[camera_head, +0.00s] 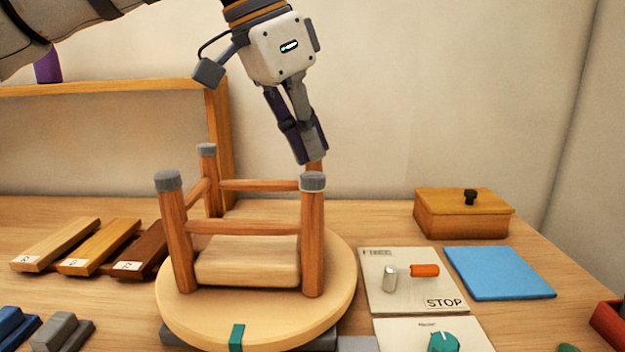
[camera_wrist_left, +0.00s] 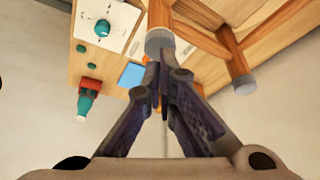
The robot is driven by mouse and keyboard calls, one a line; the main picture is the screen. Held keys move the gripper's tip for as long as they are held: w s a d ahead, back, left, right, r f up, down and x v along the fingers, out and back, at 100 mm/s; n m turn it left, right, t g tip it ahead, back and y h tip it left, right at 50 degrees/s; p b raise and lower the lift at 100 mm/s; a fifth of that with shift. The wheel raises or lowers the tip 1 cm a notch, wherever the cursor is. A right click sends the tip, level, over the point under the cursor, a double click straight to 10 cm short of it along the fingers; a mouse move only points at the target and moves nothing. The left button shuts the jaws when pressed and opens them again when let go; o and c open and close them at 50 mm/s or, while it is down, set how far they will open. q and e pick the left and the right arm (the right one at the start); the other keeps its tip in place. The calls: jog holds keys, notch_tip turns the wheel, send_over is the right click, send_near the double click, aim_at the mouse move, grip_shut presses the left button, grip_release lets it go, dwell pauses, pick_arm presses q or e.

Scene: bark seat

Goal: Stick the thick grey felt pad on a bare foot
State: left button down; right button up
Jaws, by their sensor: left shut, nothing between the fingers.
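An upturned wooden stool (camera_head: 247,262) lies on a round turntable (camera_head: 340,290), legs up. Grey pads cap the front left foot (camera_head: 168,181), the back left foot (camera_head: 206,150) and the front right foot (camera_head: 313,182). The back right leg (camera_head: 315,165) shows only as a bit of wood below my left gripper (camera_head: 314,158); its top is hidden by the fingers. My left gripper is shut and empty, pointing down there. In the left wrist view, a grey-capped foot (camera_wrist_left: 160,40) is just beyond the fingertips and another (camera_wrist_left: 243,85) stands to the right. No loose felt pad can be made out. My right gripper is out of view.
A lidded wooden box (camera_head: 462,213), a blue mat (camera_head: 497,272) and a STOP panel with an orange handle (camera_head: 424,270) are at the right. Wood strips (camera_head: 100,247) and grey and blue blocks (camera_head: 60,331) are at the left. A shelf (camera_head: 110,88) stands behind.

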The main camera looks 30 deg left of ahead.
aim_at(309, 175)
pick_arm(q)
jog(key=shift+f, duration=1.05)
dwell(1.1)
jog(key=shift+r, duration=0.1)
jog(key=shift+r+p, duration=0.45)
jog(key=shift+r, duration=2.65)
